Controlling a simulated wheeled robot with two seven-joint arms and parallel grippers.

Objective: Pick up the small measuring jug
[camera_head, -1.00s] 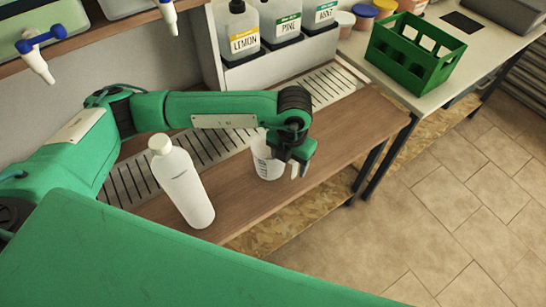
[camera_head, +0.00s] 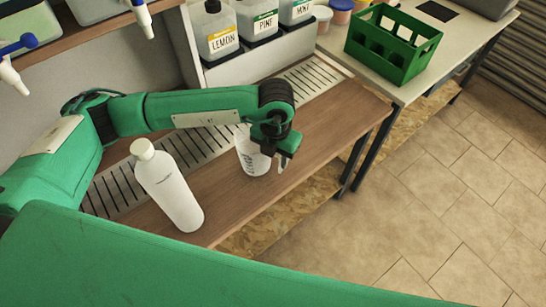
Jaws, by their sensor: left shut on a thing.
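The small measuring jug (camera_head: 250,157) is white with faint dark markings on its side. It is upright over the wooden bench, near the front edge. I cannot tell whether its base touches the wood. My left gripper (camera_head: 283,163) comes down at the jug's right side and is shut on it. The wrist hides part of the jug's rim and right side. My right gripper is not in view.
A white capped bottle (camera_head: 167,186) stands on the bench left of the jug. A slotted drain strip (camera_head: 205,146) runs behind. Labelled containers (camera_head: 215,30) stand at the back. A green crate (camera_head: 393,45) sits on the right-hand table (camera_head: 400,92). Dispenser taps hang upper left.

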